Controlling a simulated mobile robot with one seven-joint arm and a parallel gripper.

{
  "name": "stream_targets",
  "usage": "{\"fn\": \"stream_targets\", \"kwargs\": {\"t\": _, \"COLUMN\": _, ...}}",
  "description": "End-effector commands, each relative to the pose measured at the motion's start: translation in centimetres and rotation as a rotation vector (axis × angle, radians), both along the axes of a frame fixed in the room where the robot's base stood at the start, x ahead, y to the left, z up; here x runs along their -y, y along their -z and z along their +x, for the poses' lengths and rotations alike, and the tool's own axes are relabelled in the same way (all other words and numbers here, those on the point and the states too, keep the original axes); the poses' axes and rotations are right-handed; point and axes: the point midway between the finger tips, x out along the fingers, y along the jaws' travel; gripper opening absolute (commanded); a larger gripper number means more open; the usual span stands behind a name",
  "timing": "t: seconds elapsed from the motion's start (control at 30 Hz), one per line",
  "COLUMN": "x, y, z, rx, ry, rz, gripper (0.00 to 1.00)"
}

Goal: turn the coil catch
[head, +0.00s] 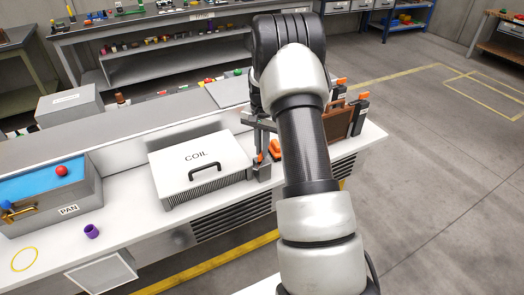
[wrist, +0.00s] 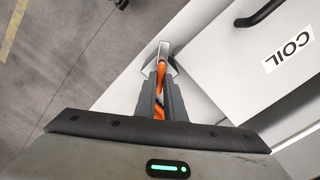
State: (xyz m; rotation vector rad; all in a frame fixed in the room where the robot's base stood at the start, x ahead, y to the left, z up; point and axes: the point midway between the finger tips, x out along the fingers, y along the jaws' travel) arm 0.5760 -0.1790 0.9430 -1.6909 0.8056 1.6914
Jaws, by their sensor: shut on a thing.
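The white coil box (head: 196,166), marked COIL, sits on the bench with its lid flat and a dark handle on top. It also shows at the right of the wrist view (wrist: 245,55). The orange coil catch (wrist: 160,72) stands at a grey bracket beside the box's right end. My gripper (wrist: 159,88) is shut on the catch, with its dark fingers on either side of the orange lever. In the head view my arm covers part of this spot, and orange parts (head: 275,149) show beside the fingers.
A grey PAN box (head: 50,202) with a blue top and red ball stands at left. A brown part (head: 338,121) with orange-tipped posts stands right of my arm.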

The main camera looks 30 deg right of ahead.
Motion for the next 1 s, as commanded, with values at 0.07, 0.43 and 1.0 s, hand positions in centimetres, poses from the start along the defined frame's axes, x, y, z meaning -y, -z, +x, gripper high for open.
{"fn": "stream_targets", "kwargs": {"t": 0.07, "x": 0.07, "y": 0.07, "z": 0.04, "rx": 0.002, "ry": -0.073, "rz": -0.001, "gripper": 0.00}}
{"fn": "stream_targets", "kwargs": {"t": 0.43, "x": 0.07, "y": -0.01, "z": 0.03, "rx": 0.001, "ry": -0.411, "rz": 0.000, "gripper": 0.00}}
{"fn": "stream_targets", "kwargs": {"t": 1.0, "x": 0.04, "y": -0.08, "z": 0.07, "rx": 0.002, "ry": -0.703, "rz": -0.001, "gripper": 0.00}}
